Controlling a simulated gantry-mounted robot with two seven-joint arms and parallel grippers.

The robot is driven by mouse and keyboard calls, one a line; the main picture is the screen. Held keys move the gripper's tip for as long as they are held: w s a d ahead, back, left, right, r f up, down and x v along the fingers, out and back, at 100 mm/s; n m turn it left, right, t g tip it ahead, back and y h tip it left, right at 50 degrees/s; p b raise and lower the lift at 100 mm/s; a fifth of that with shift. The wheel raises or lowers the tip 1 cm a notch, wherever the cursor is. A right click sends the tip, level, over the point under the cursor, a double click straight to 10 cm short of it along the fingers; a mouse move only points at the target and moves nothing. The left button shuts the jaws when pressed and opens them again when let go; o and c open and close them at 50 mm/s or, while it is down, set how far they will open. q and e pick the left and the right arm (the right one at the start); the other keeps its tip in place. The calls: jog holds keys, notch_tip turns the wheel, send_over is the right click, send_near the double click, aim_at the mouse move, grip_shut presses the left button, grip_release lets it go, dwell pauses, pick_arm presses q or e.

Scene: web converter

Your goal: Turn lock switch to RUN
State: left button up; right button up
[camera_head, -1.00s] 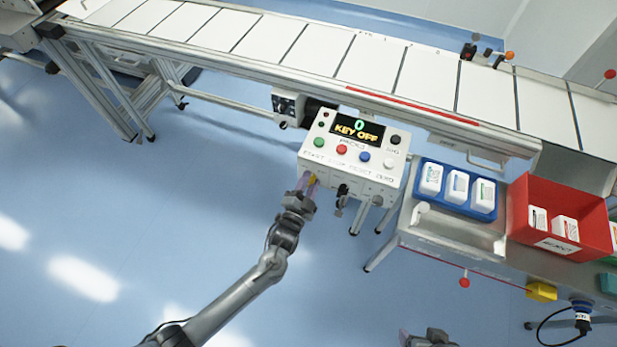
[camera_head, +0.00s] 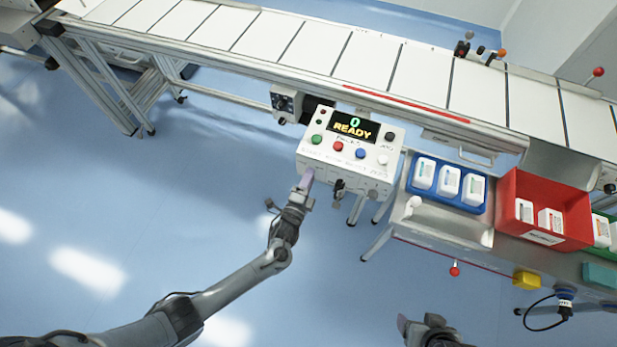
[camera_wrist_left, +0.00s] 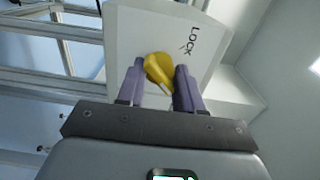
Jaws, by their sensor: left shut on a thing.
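The white control box (camera_head: 313,158) hangs at the front of the conveyor, and its display (camera_head: 352,128) reads 0 and READY. In the left wrist view, the yellow lock switch (camera_wrist_left: 158,70) sits on the box's panel (camera_wrist_left: 130,30) beside the printed word LOCK. My left gripper (camera_wrist_left: 160,82) is shut on the yellow switch, with a purple finger on each side of it. In the head view, my left gripper (camera_head: 305,182) is at the lower left front of the box and the switch is hidden. My right gripper (camera_head: 425,325) shows only partly at the bottom edge.
Colored buttons, including a red one (camera_head: 338,146), are on the box's top. A blue tray (camera_head: 462,204) and a red bin (camera_head: 560,190) holding white packs stand to the right. The conveyor (camera_head: 370,65) runs behind. Floor to the left is clear.

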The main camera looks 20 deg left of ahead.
pick_arm(q)
jog(key=shift+s+a+f, duration=0.15)
jog(key=shift+a+f, duration=0.05)
jog(key=shift+f, duration=0.25)
jog(key=o, duration=0.7)
jog(key=shift+o, duration=1.4)
jog(key=shift+r, duration=0.2)
jog(key=s+p, duration=0.2)
jog(key=s, duration=0.8)
jog(key=shift+s, duration=0.35)
